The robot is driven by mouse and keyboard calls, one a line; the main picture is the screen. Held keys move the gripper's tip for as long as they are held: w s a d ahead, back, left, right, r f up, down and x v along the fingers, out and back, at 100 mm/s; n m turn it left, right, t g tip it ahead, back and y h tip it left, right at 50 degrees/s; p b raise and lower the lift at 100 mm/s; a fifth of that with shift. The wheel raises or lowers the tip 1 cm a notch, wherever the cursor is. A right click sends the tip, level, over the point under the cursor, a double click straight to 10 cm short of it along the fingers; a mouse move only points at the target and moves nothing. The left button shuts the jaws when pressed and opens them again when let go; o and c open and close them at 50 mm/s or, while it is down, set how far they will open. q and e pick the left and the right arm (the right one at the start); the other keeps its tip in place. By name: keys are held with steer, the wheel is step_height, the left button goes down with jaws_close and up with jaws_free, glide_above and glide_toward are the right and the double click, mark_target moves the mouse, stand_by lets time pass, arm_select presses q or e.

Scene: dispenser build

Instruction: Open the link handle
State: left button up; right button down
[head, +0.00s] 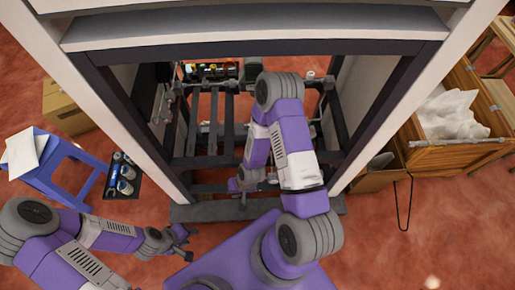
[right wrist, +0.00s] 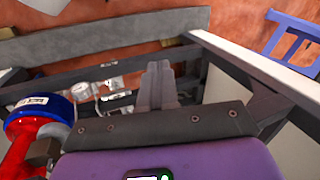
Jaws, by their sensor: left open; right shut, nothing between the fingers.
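The link handle is not clearly recognisable. A metal lever-like fitting (head: 163,104) sits on the left inner post of the dispenser frame in the head view. My right gripper (head: 238,187) is inside the lower front of the frame, below and right of that fitting, apart from it. In the right wrist view its fingers (right wrist: 157,84) are together and empty. A metal fitting with a round gauge (right wrist: 82,90) shows left of them. My left gripper (head: 183,242) is open and empty, in front of the frame at the lower left.
A red and blue canister (right wrist: 35,125) is close to the right gripper's left side in the wrist view. Dark bars and posts (head: 210,125) surround the right arm. A blue stool (head: 60,170) and a black tray of bottles (head: 123,178) stand left; a wooden crate (head: 455,150) stands right.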

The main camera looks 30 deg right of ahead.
steer(key=w+d+f+m+t+h+b, duration=0.1)
steer(key=w+d+f+m+t+h, duration=0.15)
steer(key=w+d+f, duration=0.4)
steer(key=w+d+f+m+t+h+b, duration=0.1)
steer(key=w+d+f+m+h+b, duration=0.2)
steer(key=d, duration=0.6)
steer(key=w+d+f+m+t+h, duration=0.1)
steer(key=w+d+f+m+t, duration=0.15)
steer(key=w+d+f, duration=0.45)
steer(key=d+b+x, duration=0.1)
steer(key=b+x, duration=0.3)
steer(key=x, duration=0.4)
steer(key=shift+f+g+b, duration=0.25)
steer(key=shift+g+b, duration=0.15)
steer(key=shift+y, duration=0.25)
